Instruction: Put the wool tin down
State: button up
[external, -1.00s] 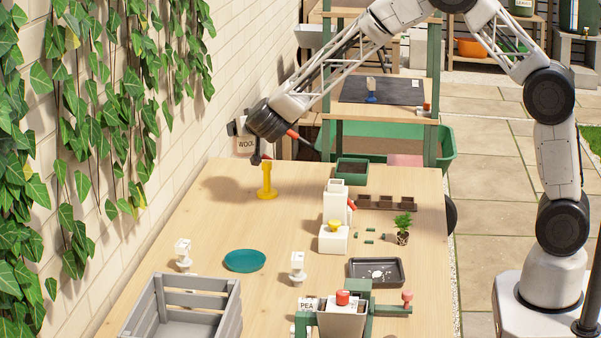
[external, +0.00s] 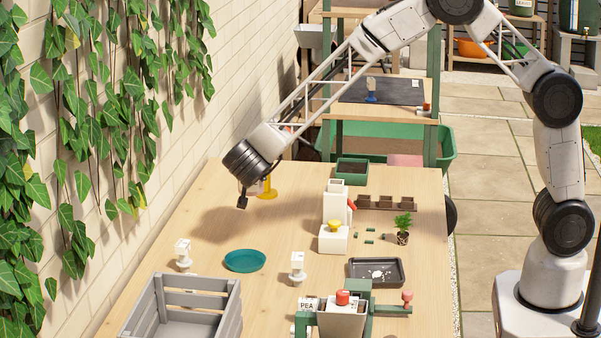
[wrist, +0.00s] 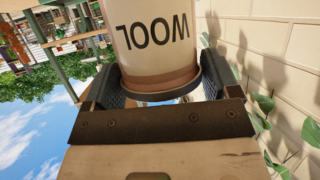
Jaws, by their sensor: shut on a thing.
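The wool tin (wrist: 155,58) fills the upper middle of the wrist view, a pale pinkish cylinder with a dark rim and the word WOOL upside down in the picture. My gripper (wrist: 165,85) is shut on it, with one dark finger on each side. In the external view my gripper (external: 243,199) hangs above the far left part of the wooden table (external: 205,205), near the wall. The tin is mostly or wholly hidden there behind my wrist. I cannot tell its exact height above the table.
A yellow stand (external: 268,192) is partly hidden just behind my gripper. A grey crate (external: 190,300) is at the front. A white dispenser (external: 336,210) stands to the right.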

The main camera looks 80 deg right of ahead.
aim_at(251, 188)
jog(key=shift+s+a, duration=0.2)
jog(key=shift+a, duration=0.2)
jog(key=shift+f, duration=0.1)
jog(key=shift+f, duration=3.1)
jog(key=shift+f, duration=1.85)
jog(key=shift+f, duration=0.1)
jog(key=o, duration=1)
jog(key=shift+f, duration=0.1)
jog(key=shift+c, duration=0.2)
